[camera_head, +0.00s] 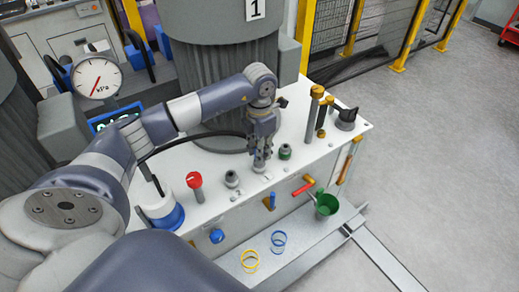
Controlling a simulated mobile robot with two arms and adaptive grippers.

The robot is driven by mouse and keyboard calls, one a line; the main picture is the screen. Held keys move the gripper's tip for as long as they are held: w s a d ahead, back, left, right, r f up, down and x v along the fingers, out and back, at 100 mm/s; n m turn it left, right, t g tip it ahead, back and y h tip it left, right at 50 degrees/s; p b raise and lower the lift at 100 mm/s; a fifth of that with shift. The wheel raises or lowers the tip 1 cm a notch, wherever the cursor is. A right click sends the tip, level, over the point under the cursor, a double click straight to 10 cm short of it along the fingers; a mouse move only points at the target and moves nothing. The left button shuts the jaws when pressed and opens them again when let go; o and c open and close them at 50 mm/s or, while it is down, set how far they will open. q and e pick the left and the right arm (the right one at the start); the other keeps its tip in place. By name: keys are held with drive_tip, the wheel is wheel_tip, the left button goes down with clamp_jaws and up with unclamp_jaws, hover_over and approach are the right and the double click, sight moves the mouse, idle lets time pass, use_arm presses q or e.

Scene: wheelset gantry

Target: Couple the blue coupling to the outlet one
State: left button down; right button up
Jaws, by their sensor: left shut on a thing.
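My left gripper (262,154) points down over the white deck, its fingers shut on a small grey fitting (259,166) at deck level. The fingers hide most of this fitting, and no blue shows on it. I cannot tell whether it is seated or just above the deck. A black hose (195,140) curves across the deck toward the gripper; its end is hidden. A dark grey port (232,179) stands left of the gripper, and a green-ringed port (285,152) stands to its right. My right gripper is not in view.
A red-topped knob (194,181) and a blue-and-white container (162,208) stand left on the deck. Brass-topped posts (316,100) stand right. A green cup (327,204), a blue ring (278,240) and a yellow ring (250,260) are at the front ledge. A pressure gauge (97,78) is upper left.

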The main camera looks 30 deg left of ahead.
use_arm(q)
drive_tip(key=shift+f+b, duration=0.45)
drive_tip(key=shift+f, duration=0.05)
drive_tip(key=c, duration=1.3)
unclamp_jaws()
wheel_tip(320, 180, up, 12)
